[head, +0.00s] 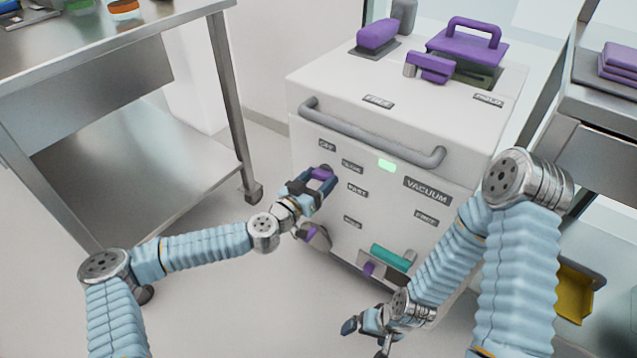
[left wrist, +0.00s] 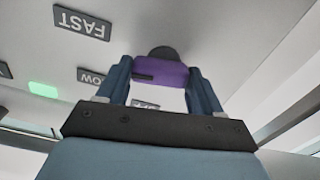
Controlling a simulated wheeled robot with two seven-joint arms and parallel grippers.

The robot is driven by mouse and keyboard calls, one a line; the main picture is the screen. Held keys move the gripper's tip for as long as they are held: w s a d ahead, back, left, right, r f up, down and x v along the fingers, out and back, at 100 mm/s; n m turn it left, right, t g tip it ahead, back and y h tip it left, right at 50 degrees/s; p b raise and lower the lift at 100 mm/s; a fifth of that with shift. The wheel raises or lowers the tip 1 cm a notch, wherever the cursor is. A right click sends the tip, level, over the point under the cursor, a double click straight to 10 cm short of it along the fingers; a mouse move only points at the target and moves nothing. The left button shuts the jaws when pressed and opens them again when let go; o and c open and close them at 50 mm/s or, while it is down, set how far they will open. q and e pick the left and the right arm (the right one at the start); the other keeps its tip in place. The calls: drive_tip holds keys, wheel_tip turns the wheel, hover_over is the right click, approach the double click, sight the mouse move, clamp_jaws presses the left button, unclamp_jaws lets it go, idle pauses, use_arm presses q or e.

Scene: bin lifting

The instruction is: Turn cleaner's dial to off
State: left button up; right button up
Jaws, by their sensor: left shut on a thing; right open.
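The cleaner (head: 395,97) is a white box-shaped cabinet with a grey bar handle and labels on its front. Its purple dial (head: 321,173) is on the upper left of the front, near the labels OFF (head: 327,146), SLOW and FAST (head: 357,190). My left gripper (head: 320,179) is shut on the dial. In the left wrist view the purple grip of the dial (left wrist: 160,74) lies between the two fingers, with a dark mark at its left end. I cannot tell which label it points to. My right gripper (head: 366,341) is open and empty, low in front of the cleaner.
A green light (head: 387,165) glows on the cleaner's front. Lower down are a purple knob and a teal part (head: 389,257). Purple-handled items stand on top. Metal tables (head: 120,45) flank it, with a yellow bin (head: 575,293) at lower right. Floor in front is clear.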

use_arm(q)
drive_tip(key=n+b, duration=0.2)
drive_tip(key=n, duration=0.2)
drive_tip(key=shift+n, duration=0.4)
drive_tip(key=n+b, duration=0.1)
drive_tip(key=n, duration=0.2)
drive_tip(key=shift+a+n+b, duration=0.1)
drive_tip(key=shift+n+b, duration=0.2)
drive_tip(key=n+b, duration=0.1)
drive_tip(key=n, duration=0.3)
drive_tip(key=shift+w+b, duration=0.1)
drive_tip(key=shift+b, duration=0.2)
drive_tip(key=shift+a+r+n+b, duration=0.1)
drive_tip(key=shift+n+b, duration=0.3)
drive_tip(key=shift+n, duration=1.4)
drive_tip(key=o, duration=1.1)
drive_tip(key=shift+c, duration=0.2)
